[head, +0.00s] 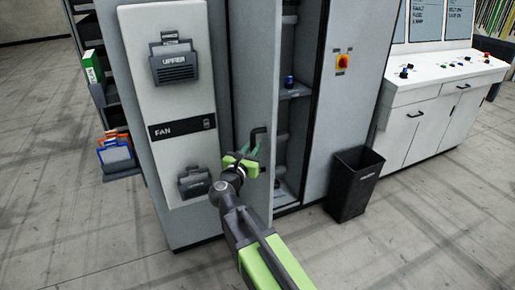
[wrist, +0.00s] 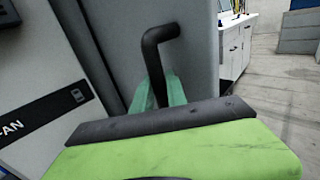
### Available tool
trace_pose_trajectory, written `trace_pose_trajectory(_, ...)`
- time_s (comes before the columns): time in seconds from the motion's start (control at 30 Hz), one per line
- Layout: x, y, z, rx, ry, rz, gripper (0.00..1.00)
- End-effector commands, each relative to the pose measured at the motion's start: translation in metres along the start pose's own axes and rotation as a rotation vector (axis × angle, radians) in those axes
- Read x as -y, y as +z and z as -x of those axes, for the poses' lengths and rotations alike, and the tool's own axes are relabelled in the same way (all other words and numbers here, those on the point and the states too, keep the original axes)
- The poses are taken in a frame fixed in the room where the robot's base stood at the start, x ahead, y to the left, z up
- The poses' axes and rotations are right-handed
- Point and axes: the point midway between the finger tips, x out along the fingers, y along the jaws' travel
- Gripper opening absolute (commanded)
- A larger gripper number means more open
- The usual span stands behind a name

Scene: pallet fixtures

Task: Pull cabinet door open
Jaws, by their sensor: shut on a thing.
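The grey cabinet door (head: 250,70) stands partly open, and the cabinet's inside shows to the right of its edge. Its black bent handle (head: 259,132) sits near that edge and also shows in the wrist view (wrist: 153,42). My gripper (head: 250,150) is shut on the handle, with its teal fingers on either side of the handle's upright part in the wrist view (wrist: 159,94). The lower part of the handle is hidden behind my gripper's green body.
The cabinet's inside has a shelf (head: 294,91) with a small blue item. A black bin (head: 354,184) stands on the floor to the right, before a white console (head: 420,115). A rack (head: 118,150) with folders stands at left. The foreground floor is mostly clear.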

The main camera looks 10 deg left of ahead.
Motion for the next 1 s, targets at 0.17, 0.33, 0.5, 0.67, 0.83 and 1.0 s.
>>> trace_pose_trajectory(0.17, 0.0, 0.001, -0.002, 0.003, 0.003, 0.004, 0.0)
trace_pose_trajectory(0.33, 0.001, 0.001, -0.003, 0.003, 0.001, 0.003, 0.25)
trace_pose_trajectory(0.5, 0.002, 0.001, -0.003, 0.002, -0.001, 0.002, 0.4)
trace_pose_trajectory(0.67, 0.003, 0.0, -0.002, 0.001, -0.003, 0.001, 0.4)
trace_pose_trajectory(0.83, 0.004, 0.0, 0.008, 0.001, -0.003, 0.001, 0.4)
trace_pose_trajectory(1.0, 0.004, 0.001, 0.042, 0.001, 0.0, 0.001, 0.4)
